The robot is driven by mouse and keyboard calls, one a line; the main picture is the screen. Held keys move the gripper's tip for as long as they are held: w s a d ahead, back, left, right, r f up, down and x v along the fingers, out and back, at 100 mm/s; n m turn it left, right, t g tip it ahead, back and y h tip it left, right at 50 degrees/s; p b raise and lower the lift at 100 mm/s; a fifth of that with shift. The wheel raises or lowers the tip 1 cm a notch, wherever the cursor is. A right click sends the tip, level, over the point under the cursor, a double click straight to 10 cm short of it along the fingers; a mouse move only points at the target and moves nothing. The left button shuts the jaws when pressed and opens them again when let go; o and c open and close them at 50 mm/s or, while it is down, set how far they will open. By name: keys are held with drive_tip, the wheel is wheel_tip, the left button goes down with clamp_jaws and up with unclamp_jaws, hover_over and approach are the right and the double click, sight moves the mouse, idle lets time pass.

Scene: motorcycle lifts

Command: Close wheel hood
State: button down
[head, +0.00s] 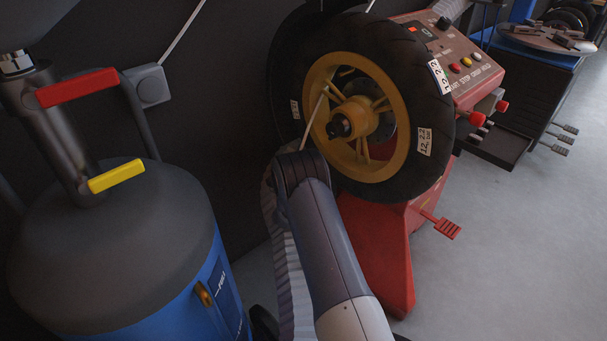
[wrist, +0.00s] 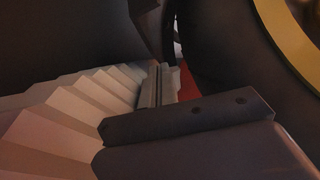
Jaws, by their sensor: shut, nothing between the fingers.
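The wheel (head: 425,75), with a black tyre and a yellow rim, is mounted on the red balancing machine (head: 380,240). A dark curved piece that looks like the wheel hood (head: 283,75) shows behind the wheel's left and upper edge. It blends into the dark wall, so its full outline and angle cannot be told. My arm reaches up from the bottom to the wheel's lower left, and its end is hidden in the head view. In the wrist view, my gripper (wrist: 105,145) appears as dark bars low in the picture, shut and empty. The tyre and yellow rim fill the right side.
A blue tank (head: 225,285) with a grey top and red and yellow handles stands at left. A pale pleated surface (head: 280,250) runs beside my arm and fills the wrist view's left side. A red pedal (head: 447,229) sticks out right. Floor (head: 520,240) is clear at right.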

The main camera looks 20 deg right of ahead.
drive_tip(key=shift+w+a+r, duration=0.15)
drive_tip(key=shift+w+r, duration=0.25)
drive_tip(key=shift+r, duration=0.15)
